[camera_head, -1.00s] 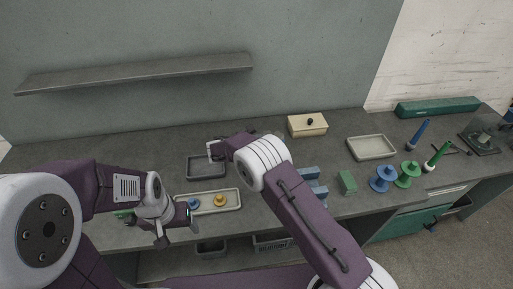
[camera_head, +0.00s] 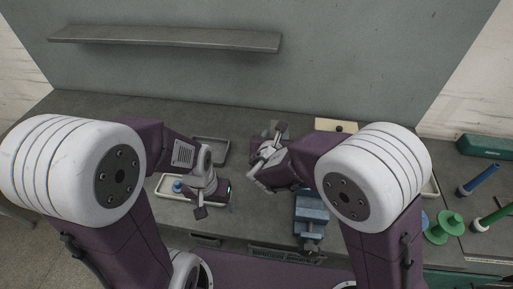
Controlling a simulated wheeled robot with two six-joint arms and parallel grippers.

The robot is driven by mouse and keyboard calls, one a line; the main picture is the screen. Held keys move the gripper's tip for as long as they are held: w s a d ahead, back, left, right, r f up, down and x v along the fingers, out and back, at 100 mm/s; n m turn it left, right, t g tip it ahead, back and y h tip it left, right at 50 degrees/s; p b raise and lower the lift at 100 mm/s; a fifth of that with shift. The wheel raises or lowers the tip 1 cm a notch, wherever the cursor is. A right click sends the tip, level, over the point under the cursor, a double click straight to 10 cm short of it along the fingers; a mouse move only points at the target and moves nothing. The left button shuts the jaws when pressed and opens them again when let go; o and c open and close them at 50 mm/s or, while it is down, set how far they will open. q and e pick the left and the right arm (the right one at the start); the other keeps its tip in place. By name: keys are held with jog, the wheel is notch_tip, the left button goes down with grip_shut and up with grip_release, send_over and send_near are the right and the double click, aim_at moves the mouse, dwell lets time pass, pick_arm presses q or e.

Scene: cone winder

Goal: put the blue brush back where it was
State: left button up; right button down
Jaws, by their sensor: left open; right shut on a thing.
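A slim blue piece (camera_head: 478,180) lies on the worktop at the far right and looks like a brush handle; I cannot tell for sure that it is the blue brush. My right gripper (camera_head: 264,157) is over the middle of the worktop, far left of that piece. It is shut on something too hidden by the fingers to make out. My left gripper (camera_head: 209,193) is open, over the right part of the cream tray (camera_head: 164,193). A blue knob-like piece (camera_head: 178,186) shows in that tray, left of the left gripper.
A dark grey tray (camera_head: 222,158) lies behind my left gripper. A blue fixture (camera_head: 311,207) stands near the front edge. A cream box (camera_head: 336,125) is partly behind my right arm. A green spool (camera_head: 443,228), a green handle (camera_head: 494,217) and a teal case (camera_head: 485,147) are at right.

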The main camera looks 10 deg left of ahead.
jog(key=w+a+f+p, duration=0.1)
jog(key=w+a+f, duration=0.1)
jog(key=f, duration=0.1)
jog(key=w+a+f, duration=0.3)
jog(key=f, duration=0.1)
jog(key=w+a+f+p, duration=0.1)
jog(key=w+a+f, duration=0.1)
jog(key=w+f, duration=0.1)
jog(key=shift+w+a+f+p, duration=0.15)
jog(key=shift+w+f+p, duration=0.05)
jog(key=shift+f+p, duration=0.2)
jog(key=shift+f, duration=0.1)
pick_arm(q)
jog(key=r, duration=0.2)
jog(key=shift+w+d+r, duration=0.2)
jog(key=shift+d+r, duration=0.05)
jog(key=shift+r, duration=0.15)
pick_arm(e)
jog(key=shift+f+b, duration=0.2)
jog(key=shift+b, duration=0.25)
jog(key=c, duration=0.8)
grip_release()
pick_arm(q)
jog(key=shift+f, duration=0.2)
